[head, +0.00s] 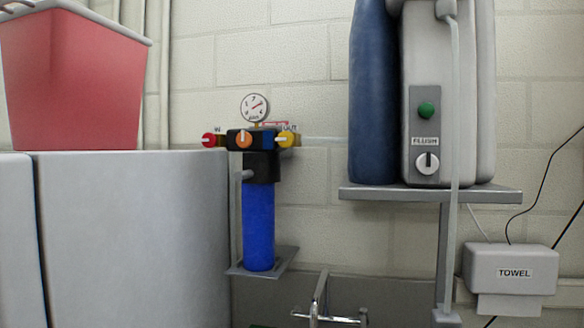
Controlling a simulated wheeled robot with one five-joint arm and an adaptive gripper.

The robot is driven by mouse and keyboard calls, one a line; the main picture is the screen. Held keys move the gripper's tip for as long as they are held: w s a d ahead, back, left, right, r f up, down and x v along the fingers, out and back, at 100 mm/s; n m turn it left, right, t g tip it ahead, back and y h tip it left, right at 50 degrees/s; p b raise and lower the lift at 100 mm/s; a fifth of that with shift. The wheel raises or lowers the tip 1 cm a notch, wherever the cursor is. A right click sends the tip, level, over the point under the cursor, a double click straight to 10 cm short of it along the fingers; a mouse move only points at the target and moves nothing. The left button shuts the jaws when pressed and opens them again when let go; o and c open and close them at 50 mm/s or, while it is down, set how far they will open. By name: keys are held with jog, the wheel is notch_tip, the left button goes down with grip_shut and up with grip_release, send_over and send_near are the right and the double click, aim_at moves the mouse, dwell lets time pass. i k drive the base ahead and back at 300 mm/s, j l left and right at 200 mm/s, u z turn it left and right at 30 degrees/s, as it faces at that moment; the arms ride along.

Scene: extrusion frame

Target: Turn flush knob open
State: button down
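The flush knob (428,163) is a round white dial with a dark pointer line standing about upright. It sits low on a grey panel (413,118), under a label reading FLUSH (425,141). A green round button or light (426,110) is above the label. The panel is on the front of a white unit (426,50) on a grey wall shelf (400,195). A pale vertical tube (455,90) runs down just right of the knob. My gripper is not in this view.
A blue cylinder (373,95) stands left of the unit. A blue filter (258,225) with gauge (254,108) and coloured knobs hangs further left. A towel dispenser (511,270) is lower right, a metal tap (319,300) below. Grey cabinet (135,240) and red bin (75,85) fill the left.

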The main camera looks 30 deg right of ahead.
aim_at(426, 164)
jog(key=i+l+z, duration=0.1)
jog(key=z, duration=1.25)
